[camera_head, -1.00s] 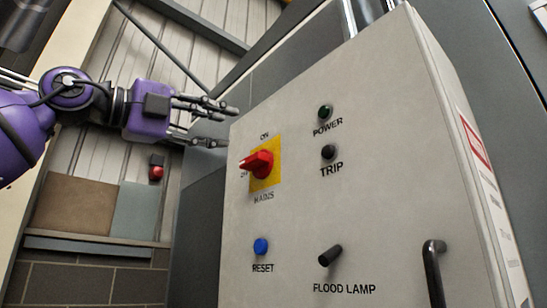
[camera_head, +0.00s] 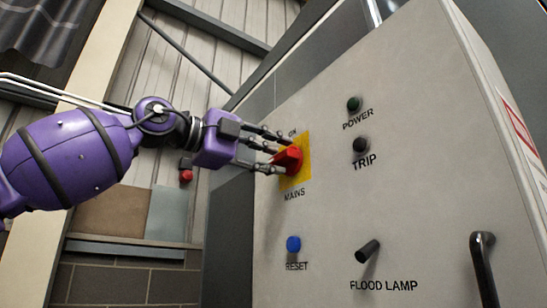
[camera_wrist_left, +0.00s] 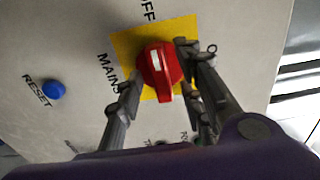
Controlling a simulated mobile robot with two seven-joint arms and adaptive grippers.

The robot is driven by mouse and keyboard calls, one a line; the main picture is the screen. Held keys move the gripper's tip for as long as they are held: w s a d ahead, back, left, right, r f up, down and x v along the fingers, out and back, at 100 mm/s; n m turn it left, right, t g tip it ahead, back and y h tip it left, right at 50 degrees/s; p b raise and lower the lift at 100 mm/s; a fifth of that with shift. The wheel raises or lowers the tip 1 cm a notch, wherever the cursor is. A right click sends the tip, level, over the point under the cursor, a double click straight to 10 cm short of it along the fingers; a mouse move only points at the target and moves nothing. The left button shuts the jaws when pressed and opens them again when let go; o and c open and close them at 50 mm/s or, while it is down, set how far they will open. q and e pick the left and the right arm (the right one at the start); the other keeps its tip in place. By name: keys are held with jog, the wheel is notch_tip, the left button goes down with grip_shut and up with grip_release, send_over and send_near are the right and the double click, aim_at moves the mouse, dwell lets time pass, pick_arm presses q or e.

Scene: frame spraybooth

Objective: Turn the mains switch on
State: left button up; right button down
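The mains switch (camera_head: 291,158) is a red rotary knob on a yellow plate (camera_head: 304,163) on the grey cabinet front. In the left wrist view the gripper (camera_wrist_left: 155,70) shows a gap between the left finger and the knob; contact at the right finger cannot be told. My right gripper is out of view.
The cabinet (camera_head: 330,215) also carries a dark green POWER lamp (camera_head: 353,104), a dark TRIP lamp (camera_head: 360,145), a blue RESET button (camera_head: 293,244), a black FLOOD LAMP knob (camera_head: 368,251) and a black handle (camera_head: 484,270). A red button (camera_head: 186,175) is on the wall behind.

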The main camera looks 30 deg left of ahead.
pick_arm(q)
jog(key=shift+w+d, duration=0.15)
grip_shut()
